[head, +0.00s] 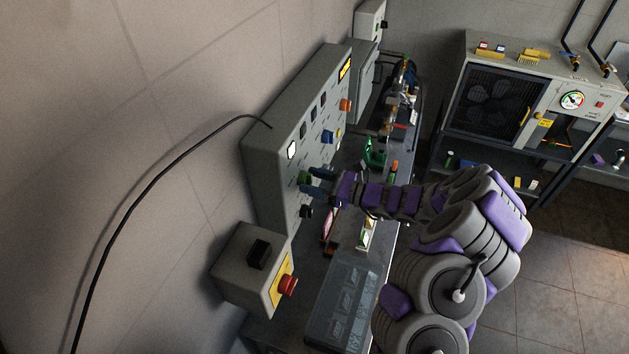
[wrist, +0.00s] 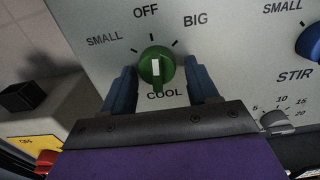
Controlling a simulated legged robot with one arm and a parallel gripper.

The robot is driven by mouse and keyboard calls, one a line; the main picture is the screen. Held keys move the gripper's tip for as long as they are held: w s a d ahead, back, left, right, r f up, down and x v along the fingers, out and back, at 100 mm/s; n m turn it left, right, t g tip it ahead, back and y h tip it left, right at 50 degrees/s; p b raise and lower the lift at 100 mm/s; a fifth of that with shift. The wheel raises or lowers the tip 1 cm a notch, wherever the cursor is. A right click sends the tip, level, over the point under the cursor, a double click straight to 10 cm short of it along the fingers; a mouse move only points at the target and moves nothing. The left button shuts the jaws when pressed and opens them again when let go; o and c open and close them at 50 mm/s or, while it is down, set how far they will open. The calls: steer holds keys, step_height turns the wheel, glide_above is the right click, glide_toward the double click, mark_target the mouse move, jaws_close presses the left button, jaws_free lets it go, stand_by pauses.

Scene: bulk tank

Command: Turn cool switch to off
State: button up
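The cool switch (wrist: 156,67) is a green rotary knob with a white pointer bar, set on the grey control panel (wrist: 225,65). In the wrist view the labels SMALL, OFF and BIG are above it and COOL is below it. The white bar is near vertical, roughly in line with the OFF mark. My gripper (wrist: 161,85) is open, with one blue finger on each side of the knob; I cannot tell whether they touch it. In the head view the green knob (head: 305,178) is beside my gripper (head: 318,181) at the panel face.
A blue STIR knob (wrist: 310,42) is to the right, with a small grey dial (wrist: 274,122) below it. A grey box with a red button (head: 288,285) stands in front of the panel. A clear lidded case (head: 345,300) and small items lie on the bench beside my arm.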

steer(key=shift+a, duration=0.15)
steer(key=c, duration=0.8)
steer(key=shift+n+b, duration=0.7)
steer(key=shift+b, duration=0.15)
steer(key=o, duration=0.9)
steer(key=shift+w+f, duration=0.1)
steer(key=shift+c, duration=0.2)
steer(key=shift+o, duration=0.9)
steer(key=v, duration=1.7)
steer(key=shift+d+p, duration=0.25)
steer(key=shift+p, duration=0.15)
